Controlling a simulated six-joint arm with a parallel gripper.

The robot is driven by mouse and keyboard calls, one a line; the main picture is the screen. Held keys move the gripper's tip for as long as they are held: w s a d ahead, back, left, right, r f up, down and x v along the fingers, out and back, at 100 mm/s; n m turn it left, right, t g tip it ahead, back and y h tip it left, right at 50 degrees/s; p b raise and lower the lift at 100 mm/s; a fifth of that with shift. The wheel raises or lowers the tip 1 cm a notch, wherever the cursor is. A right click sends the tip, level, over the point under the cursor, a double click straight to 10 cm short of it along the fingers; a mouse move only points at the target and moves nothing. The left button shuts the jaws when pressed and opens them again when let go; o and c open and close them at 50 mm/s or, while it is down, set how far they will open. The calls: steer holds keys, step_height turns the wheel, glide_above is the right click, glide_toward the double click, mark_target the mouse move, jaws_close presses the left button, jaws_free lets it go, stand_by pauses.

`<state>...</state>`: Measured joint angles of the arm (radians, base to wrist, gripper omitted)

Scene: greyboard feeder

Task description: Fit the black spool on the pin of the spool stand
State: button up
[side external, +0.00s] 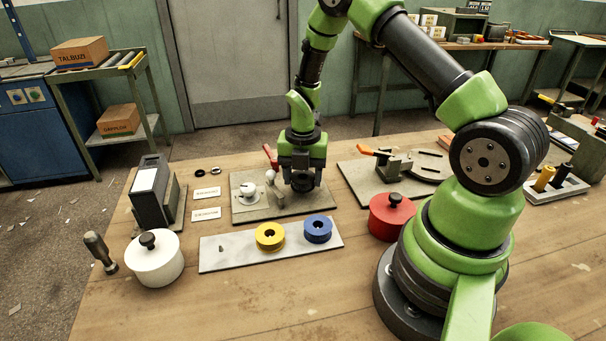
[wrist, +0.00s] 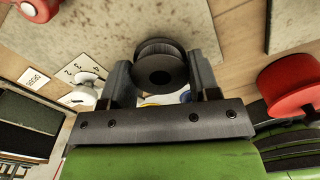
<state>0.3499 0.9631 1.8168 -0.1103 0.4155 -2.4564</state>
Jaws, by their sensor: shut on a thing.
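The black spool (wrist: 160,66) is clamped between the two jaws of my gripper (wrist: 162,85) in the wrist view, with its round flange and centre hole showing. In the side view my gripper (side external: 303,178) points down over the right part of a grey board, and the spool is a dark shape at the jaws. A pale flat stand (side external: 225,262) lies nearer the camera, with a yellow spool (side external: 270,237), a blue spool (side external: 317,229) and a small upright nub (side external: 220,252) at its left. The held spool is apart from this stand.
The grey board (side external: 245,212) under my gripper carries a red-handled clamp (side external: 270,157) and a white round part (side external: 249,189). A red lidded pot (side external: 391,217) stands right of the stand. A white lidded pot (side external: 154,260) stands left. Another fixture board (side external: 365,190) lies behind the red pot.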

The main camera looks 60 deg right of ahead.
steer(key=shift+f, duration=0.95)
stand_by(0.7)
steer(key=o, duration=1)
steer(key=shift+c, duration=0.2)
